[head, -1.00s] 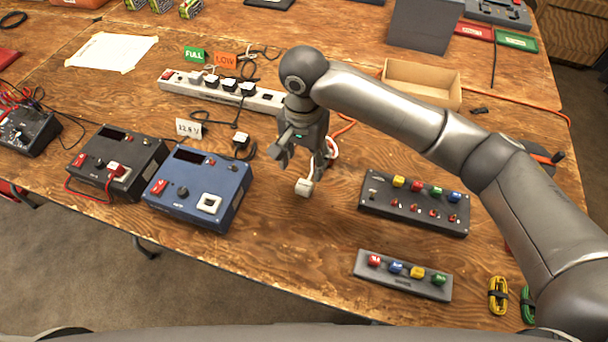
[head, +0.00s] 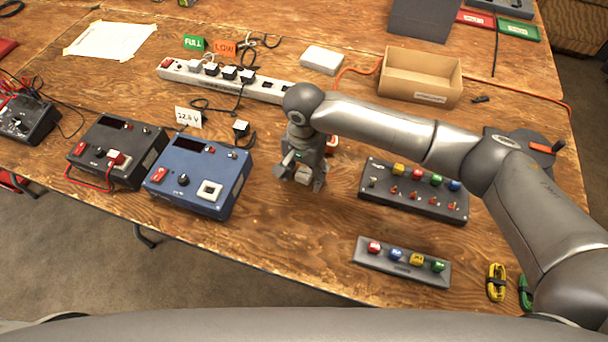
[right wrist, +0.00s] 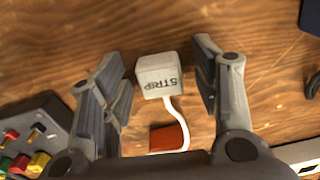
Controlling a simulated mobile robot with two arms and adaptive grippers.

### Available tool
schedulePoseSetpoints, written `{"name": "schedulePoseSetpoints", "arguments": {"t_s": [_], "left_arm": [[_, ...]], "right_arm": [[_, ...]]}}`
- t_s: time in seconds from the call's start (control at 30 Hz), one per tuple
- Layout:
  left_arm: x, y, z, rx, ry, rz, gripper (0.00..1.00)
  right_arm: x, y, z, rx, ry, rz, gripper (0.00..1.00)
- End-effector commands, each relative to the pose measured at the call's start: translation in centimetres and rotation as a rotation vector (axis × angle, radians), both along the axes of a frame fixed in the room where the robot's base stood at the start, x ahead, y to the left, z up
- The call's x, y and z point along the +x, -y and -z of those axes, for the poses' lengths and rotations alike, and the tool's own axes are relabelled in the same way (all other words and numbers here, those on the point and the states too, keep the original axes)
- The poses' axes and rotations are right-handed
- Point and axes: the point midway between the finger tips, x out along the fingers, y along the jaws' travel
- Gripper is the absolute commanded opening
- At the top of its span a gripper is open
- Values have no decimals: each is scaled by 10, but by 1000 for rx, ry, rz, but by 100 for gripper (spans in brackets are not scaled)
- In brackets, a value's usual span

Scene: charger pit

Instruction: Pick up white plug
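The white plug (right wrist: 158,76), a small block marked STRIP, lies on the wooden table in the right wrist view. A white cord runs from it past a red-orange piece (right wrist: 169,137). My right gripper (right wrist: 165,82) is open, with one finger on each side of the plug and a visible gap to both. In the head view my right gripper (head: 305,184) is low over the table, and the plug (head: 303,174) shows partly between its fingers. My left gripper is not in view.
A blue charger box (head: 198,180) stands left of the gripper, with a dark one (head: 118,150) beyond. A power strip (head: 265,91) with black plugs lies behind. A dark button panel (head: 414,190) and a grey button strip (head: 402,262) lie to the right. Table in front is clear.

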Motion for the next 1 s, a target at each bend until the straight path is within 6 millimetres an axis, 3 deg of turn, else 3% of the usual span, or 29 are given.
{"name": "schedulePoseSetpoints", "arguments": {"t_s": [0.03, 0.37, 0.73, 1.0], "left_arm": [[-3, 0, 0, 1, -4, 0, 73], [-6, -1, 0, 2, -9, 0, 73], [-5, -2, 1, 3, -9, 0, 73], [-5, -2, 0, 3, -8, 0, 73]], "right_arm": [[0, 0, 0, 0, 0, 0, 49], [0, 0, -1, 0, 0, 0, 7], [0, -1, -6, 2, 1, -1, 6], [-4, 4, -39, 3, -1, -2, 6]]}}
